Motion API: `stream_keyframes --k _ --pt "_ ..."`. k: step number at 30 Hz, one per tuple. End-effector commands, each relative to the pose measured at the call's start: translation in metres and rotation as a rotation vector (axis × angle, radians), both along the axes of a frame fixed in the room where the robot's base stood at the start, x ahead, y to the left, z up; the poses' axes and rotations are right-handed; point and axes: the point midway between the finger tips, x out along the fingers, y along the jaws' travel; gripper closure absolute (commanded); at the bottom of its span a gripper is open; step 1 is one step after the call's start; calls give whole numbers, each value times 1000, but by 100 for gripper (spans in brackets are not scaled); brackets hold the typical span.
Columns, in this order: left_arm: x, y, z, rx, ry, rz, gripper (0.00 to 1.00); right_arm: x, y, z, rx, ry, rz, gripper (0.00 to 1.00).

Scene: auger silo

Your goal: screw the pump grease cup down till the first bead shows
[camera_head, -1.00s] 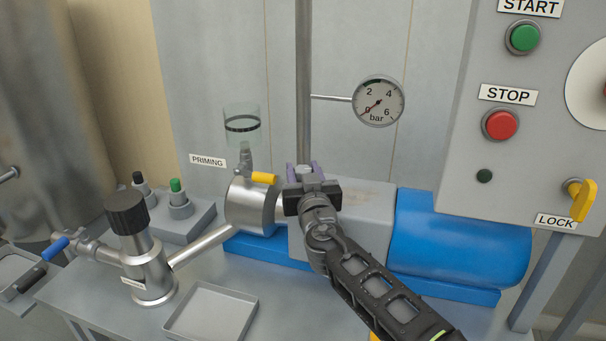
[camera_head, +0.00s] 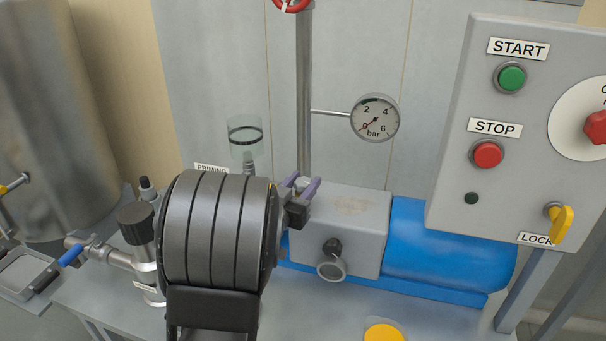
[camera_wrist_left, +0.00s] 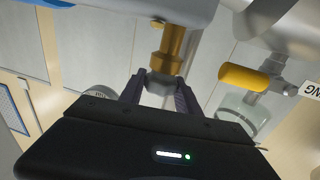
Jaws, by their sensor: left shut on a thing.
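My left gripper (camera_head: 302,188) is at the pump, just above and in front of the grey pump housing (camera_head: 348,215). The left wrist view shows its two purple fingers (camera_wrist_left: 160,92) shut on the small grey grease cup (camera_wrist_left: 159,87). The cup sits against a brass fitting (camera_wrist_left: 170,48) on the pump. In the head view the cup is hidden by the gripper and my arm. I cannot make out any grease bead. My right gripper is not in view.
A clear priming cup (camera_head: 245,136) stands behind my arm; its yellow lever (camera_wrist_left: 243,77) is close to the fingers in the wrist view. A vertical pipe (camera_head: 304,90) and pressure gauge (camera_head: 375,118) are behind the gripper. The control panel (camera_head: 455,150) stands right.

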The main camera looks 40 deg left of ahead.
Motion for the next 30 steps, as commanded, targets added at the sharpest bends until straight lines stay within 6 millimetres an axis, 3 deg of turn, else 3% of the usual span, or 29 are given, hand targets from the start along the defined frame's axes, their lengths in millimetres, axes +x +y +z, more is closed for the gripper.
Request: stream_keyframes --k 8,30 --pt "-2 5 -1 2 0 -133 100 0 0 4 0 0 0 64" --pt "0 1 -4 1 7 -457 100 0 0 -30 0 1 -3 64"
